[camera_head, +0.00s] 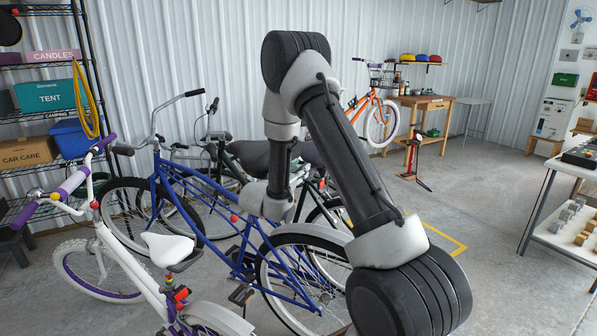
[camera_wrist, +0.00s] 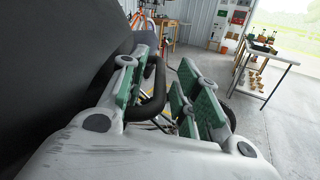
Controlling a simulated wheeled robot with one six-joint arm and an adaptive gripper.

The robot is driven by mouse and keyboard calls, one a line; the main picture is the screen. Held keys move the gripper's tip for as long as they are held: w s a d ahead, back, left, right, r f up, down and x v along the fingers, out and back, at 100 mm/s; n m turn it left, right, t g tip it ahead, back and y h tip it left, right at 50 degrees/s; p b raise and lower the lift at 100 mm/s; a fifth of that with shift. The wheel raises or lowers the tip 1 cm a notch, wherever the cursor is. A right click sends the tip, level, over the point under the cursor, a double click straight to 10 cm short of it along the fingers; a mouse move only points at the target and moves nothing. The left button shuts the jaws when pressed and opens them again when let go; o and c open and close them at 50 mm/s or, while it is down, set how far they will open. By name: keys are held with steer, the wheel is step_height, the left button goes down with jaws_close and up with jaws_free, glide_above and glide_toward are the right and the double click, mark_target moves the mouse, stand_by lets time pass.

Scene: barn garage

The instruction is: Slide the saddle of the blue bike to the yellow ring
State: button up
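The blue bike (camera_head: 180,190) stands in the middle of the head view, handlebar to the left. My arm crosses in front of its seat area, so its saddle cannot be made out there; my gripper is hidden too. In the wrist view my gripper (camera_wrist: 163,98) is open, with green pads on both fingers. A black curved bar (camera_wrist: 157,85) lies between the fingers, nearer the left one; contact is unclear. A large dark surface (camera_wrist: 55,70), possibly the saddle very close, fills the left of that view. I cannot make out the yellow ring in either view.
A white and purple bike (camera_head: 115,255) stands in front at the left. Darker bikes with a black saddle (camera_head: 248,157) stand close behind. An orange bike (camera_head: 370,110) and a wooden workbench (camera_head: 425,102) are farther back. Open floor (camera_head: 490,200) lies to the right.

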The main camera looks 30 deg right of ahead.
jaws_close()
steer(key=shift+w+a+f, duration=0.15)
steer(key=shift+w+f, duration=0.1)
steer(key=shift+f, duration=0.5)
steer(key=shift+w+a+f, duration=0.1)
steer(key=shift+w+f, duration=0.15)
steer(key=shift+f, duration=0.5)
steer(key=shift+o, duration=0.2)
jaws_free()
steer(key=shift+r, duration=0.1)
steer(key=v, duration=1.2)
